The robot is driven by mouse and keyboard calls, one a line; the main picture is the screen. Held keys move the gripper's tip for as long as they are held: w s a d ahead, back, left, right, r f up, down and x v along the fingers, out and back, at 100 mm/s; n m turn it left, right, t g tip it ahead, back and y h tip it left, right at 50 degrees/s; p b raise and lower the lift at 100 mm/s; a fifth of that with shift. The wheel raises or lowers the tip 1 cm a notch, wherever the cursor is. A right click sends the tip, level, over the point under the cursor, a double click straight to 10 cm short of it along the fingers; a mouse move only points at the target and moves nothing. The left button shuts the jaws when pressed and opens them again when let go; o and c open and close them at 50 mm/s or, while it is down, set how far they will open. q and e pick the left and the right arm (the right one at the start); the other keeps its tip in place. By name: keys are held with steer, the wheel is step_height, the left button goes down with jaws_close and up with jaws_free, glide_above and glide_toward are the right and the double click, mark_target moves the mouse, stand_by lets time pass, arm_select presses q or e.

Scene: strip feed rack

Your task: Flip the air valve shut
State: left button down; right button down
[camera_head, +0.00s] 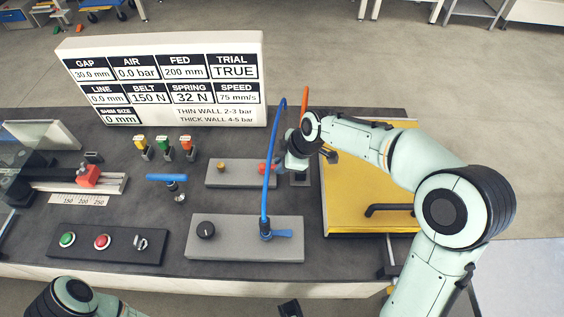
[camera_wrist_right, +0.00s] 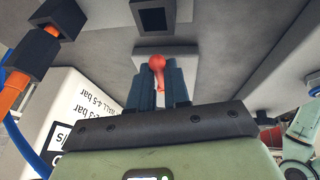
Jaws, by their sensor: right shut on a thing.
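My right gripper (camera_head: 279,164) is at the right end of a grey block (camera_head: 238,181) behind the front panel. In the wrist view its two fingers (camera_wrist_right: 160,75) are shut on a red ball-ended lever (camera_wrist_right: 157,62), whose red stem shows between them. A bit of the red lever (camera_head: 263,167) also shows in the head view, partly hidden by the blue hose and the gripper. The display board (camera_head: 165,78) reads AIR 0.0 bar. I cannot tell for certain whether the red lever is the air valve. My left gripper is not seen.
A blue hose (camera_head: 268,150) arches close to my right gripper, down to a blue handle (camera_head: 280,234) on the front panel (camera_head: 220,248). An orange post (camera_head: 304,100) stands behind the gripper. A yellow board (camera_head: 355,205) lies under my right arm. A blue T-handle (camera_head: 165,178) stands left.

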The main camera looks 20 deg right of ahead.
steer(key=c, duration=1.1)
jaws_free()
steer(key=v, duration=1.3)
steer(key=shift+r+p, duration=0.2)
steer(key=shift+p, duration=0.2)
steer(key=shift+s, duration=0.1)
